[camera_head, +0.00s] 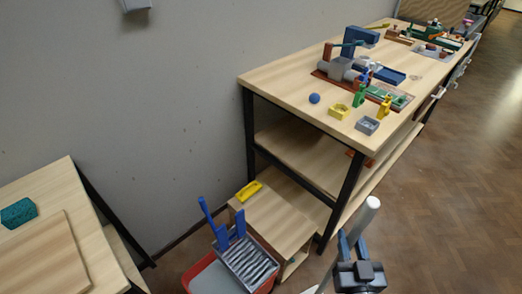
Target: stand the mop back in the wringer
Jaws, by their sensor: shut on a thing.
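The mop shows as a pale grey pole (361,219) at the lower right, its top end leaning to the right. My gripper (351,240) has its blue fingers shut on this pole. The mop's head is out of view below the picture. The wringer (249,263) is a grey ridged piece with upright blue handles, at the bottom centre, left of my gripper. It sits at a red bucket (203,281), which the bottom edge cuts off. The mop pole stands apart from the wringer, to its right.
A long wooden workbench (290,82) with black legs carries several tools and blocks. A low wooden stand (272,213) with a yellow item (249,190) is just behind the wringer. Another wooden table (70,200) stands at left. Brown floor (460,190) is open at right.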

